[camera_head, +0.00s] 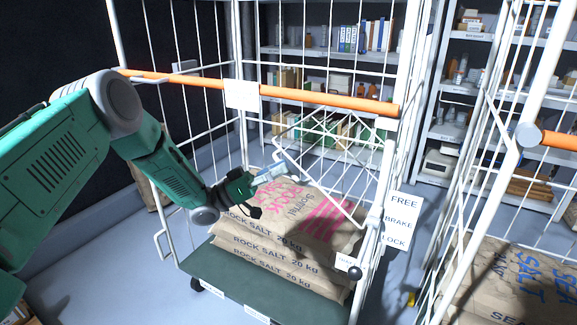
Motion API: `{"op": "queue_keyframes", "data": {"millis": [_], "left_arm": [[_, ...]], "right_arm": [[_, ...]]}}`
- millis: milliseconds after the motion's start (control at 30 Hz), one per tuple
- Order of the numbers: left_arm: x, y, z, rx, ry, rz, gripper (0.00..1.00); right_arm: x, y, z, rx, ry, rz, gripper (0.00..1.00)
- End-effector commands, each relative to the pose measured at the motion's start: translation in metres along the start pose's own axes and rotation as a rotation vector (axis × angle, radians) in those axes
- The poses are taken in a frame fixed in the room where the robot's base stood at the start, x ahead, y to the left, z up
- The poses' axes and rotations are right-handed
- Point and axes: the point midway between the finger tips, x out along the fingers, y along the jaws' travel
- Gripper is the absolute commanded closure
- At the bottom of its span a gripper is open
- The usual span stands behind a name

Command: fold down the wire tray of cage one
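Cage one appears to be the white wire roll cage (240,50) in the middle, with an orange bar (330,102) across its front. Its wire tray (322,135) seems to be the white mesh inside the cage, below the bar, slanting over the sacks; its exact angle is hard to read. My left gripper (274,174) reaches in below the bar, just above the sacks and close to the tray's lower left edge. A pale piece lies at its fingertips; I cannot tell whether the gripper touches or holds the tray. My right gripper is out of view.
Stacked rock salt sacks (270,262) lie on the cage's dark green base (215,270). A "FREE BRAKE LOCK" sign (400,222) hangs at its right side. A second cage (480,150) with sacks stands close on the right. Loaded shelves (330,55) stand behind.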

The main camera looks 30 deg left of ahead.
Motion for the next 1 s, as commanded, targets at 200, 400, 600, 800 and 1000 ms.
{"op": "queue_keyframes", "data": {"millis": [200,400,600,800,1000], "left_arm": [[-0.014,-0.003,0.004,0.0,-0.003,-0.003,0.69],[-0.029,-0.003,0.004,0.0,-0.002,-0.004,0.69],[-0.043,-0.004,0.006,0.0,-0.001,-0.004,0.69],[-0.057,-0.003,0.007,0.0,-0.002,-0.005,0.69],[-0.07,-0.003,0.009,0.0,-0.002,-0.004,0.69]], "right_arm": [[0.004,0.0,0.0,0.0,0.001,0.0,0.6],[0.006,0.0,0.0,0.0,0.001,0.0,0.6],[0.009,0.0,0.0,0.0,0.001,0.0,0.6],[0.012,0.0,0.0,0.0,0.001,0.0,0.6],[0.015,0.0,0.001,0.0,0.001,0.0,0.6]]}}
